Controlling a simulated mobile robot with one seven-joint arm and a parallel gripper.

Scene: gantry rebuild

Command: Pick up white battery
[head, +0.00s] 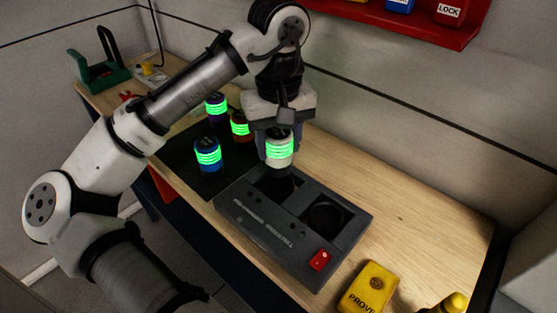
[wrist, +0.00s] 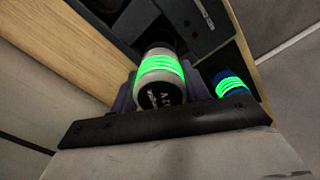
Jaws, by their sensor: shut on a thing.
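The white battery (head: 279,152) has a glowing green band. My gripper (head: 279,140) is shut on it and points down, holding it upright above the left round socket of the dark grey charger box (head: 248,217). The battery's lower end is close to that socket; I cannot tell whether it is inside the opening. In the wrist view the white battery (wrist: 160,80) sits between the fingers, its dark lettered top facing the camera.
A blue battery (head: 208,155), an orange one (head: 240,125) and a purple one (head: 216,107) stand on a black mat (head: 180,150) left of the gripper. The right socket (head: 325,216) looks empty. A red switch (head: 319,260) and a yellow box (head: 368,288) are nearer the front.

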